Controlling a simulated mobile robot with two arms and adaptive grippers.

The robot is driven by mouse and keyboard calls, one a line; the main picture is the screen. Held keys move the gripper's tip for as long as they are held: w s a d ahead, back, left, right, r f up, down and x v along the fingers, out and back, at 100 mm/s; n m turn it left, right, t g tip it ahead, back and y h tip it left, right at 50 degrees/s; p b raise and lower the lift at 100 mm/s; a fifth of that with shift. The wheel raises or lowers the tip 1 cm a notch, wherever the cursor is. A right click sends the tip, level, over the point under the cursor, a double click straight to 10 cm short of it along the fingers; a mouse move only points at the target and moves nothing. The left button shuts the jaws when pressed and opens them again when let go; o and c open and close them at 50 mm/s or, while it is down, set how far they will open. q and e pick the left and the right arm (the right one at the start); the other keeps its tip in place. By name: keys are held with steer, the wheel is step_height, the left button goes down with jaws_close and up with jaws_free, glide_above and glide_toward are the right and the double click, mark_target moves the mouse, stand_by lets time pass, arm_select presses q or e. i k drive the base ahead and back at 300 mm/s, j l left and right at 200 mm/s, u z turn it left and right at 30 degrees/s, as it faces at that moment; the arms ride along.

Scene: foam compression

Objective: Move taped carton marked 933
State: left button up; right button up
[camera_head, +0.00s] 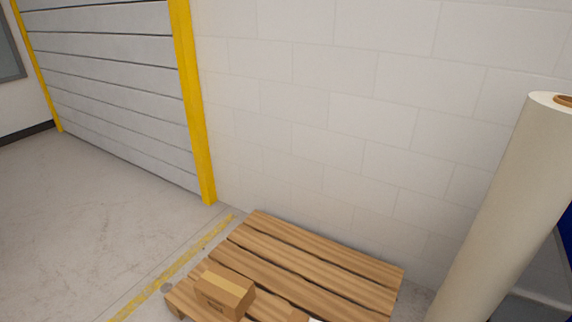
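A small brown cardboard carton (225,293) with a lighter tape strip along its top sits on the wooden pallet (310,262), near the pallet's left front part. A dark mark shows on its front face, but it is too small to read, so I cannot tell whether it says 933. Part of another brown item and a small white patch show on the pallet at the bottom edge, cut off by the frame. Neither of my grippers is in view.
A tall pale roll (505,215) stands at the right, beside the pallet. A white block wall (330,100) rises behind the pallet. A grey shutter door (110,90) with yellow posts (191,90) is at the left. The floor (90,220) at the left is clear, with a yellow line.

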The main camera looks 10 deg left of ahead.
mark_target(230, 294)
steer(key=i+j+z, duration=0.15)
steer(key=j+z, duration=0.8)
steer(key=i+j, duration=0.05)
